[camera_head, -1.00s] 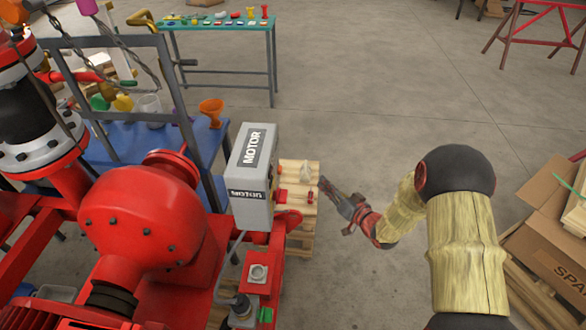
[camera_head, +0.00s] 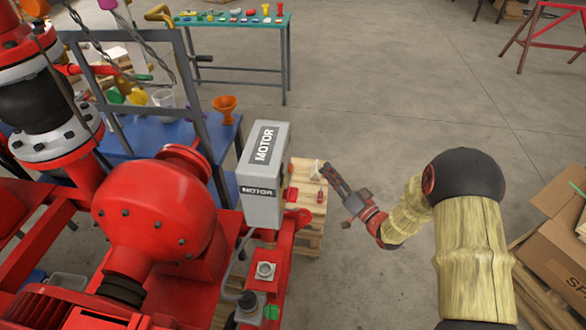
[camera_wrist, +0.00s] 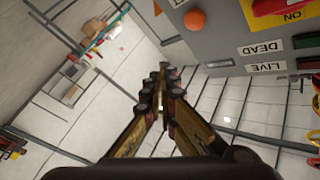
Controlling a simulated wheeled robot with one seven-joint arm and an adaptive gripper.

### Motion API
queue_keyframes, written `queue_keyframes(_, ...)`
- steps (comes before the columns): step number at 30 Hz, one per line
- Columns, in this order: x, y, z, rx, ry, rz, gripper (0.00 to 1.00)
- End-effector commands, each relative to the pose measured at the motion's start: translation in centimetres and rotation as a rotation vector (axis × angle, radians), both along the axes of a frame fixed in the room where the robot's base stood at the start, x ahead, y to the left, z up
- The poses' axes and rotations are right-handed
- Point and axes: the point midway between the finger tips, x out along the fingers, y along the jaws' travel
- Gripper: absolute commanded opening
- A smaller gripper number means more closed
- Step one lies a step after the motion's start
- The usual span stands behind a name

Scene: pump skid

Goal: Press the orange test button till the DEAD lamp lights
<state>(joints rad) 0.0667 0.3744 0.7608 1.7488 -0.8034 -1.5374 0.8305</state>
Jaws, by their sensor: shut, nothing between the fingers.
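The grey MOTOR box (camera_head: 280,180) stands left of my gripper in the head view; its control face is mostly turned away there. In the wrist view that panel (camera_wrist: 222,40) fills the upper right. An orange round button (camera_wrist: 195,19) sits on it near the top. The DEAD label (camera_wrist: 262,48) is beside a dark green lamp (camera_wrist: 306,40), which looks unlit. The LIVE label (camera_wrist: 266,67) is beside a dark red lamp (camera_wrist: 308,62). My gripper (camera_wrist: 161,72) is shut and empty, its tips apart from the button. In the head view my gripper (camera_head: 326,170) is right of the box.
A red switch handle (camera_wrist: 270,7) with an ON label is on the same panel. The red pump (camera_head: 150,220) is at left, cardboard boxes (camera_head: 560,255) at right. Open floor lies behind my gripper.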

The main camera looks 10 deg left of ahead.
Motion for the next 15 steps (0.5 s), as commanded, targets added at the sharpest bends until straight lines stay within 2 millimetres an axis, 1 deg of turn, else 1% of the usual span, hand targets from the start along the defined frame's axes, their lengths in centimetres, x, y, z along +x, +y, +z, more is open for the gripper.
queue_keyframes(1,0.0,0.8,0.0,0.000,0.001,0.003,0.00)
queue_keyframes(9,0.1,4.4,0.0,-0.001,0.000,0.003,0.00)
queue_keyframes(15,0.2,6.3,0.0,-0.001,-0.001,0.001,0.00)
